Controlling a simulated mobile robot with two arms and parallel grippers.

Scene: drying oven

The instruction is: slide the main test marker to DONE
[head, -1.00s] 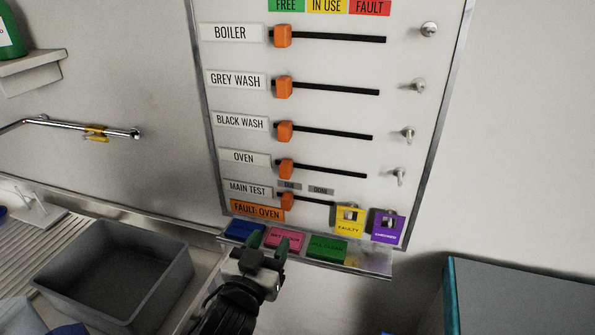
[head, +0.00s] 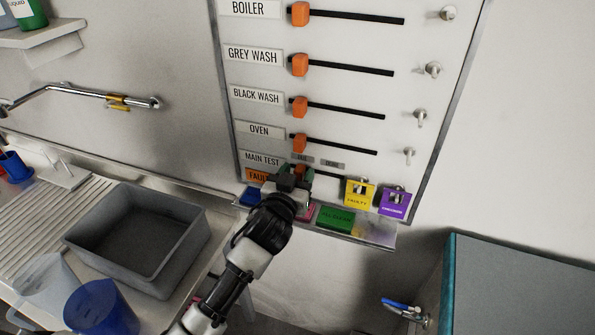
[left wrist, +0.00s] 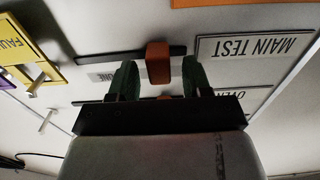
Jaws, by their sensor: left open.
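The main test marker (left wrist: 158,63) is an orange block on a dark slot (left wrist: 95,56), beside the MAIN TEST label (left wrist: 255,47); the left wrist view shows the board upside down. My open left gripper (left wrist: 158,66) has one green finger on each side of the marker, with small gaps showing. In the head view, my left gripper (head: 294,172) covers most of this marker at the slot's left end. The small grey DONE label (head: 332,164) is right of the marker, above the slot. In the left wrist view, a finger partly hides the DONE label (left wrist: 100,76).
The oven marker (head: 299,142) sits close above on its own slot. The orange FAULT plate (head: 257,176) is partly hidden. Yellow FAULTY (head: 359,194) and purple (head: 394,203) tags hang to the right. A ledge with coloured blocks, including green ALL CLEAR (head: 335,217), lies below.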

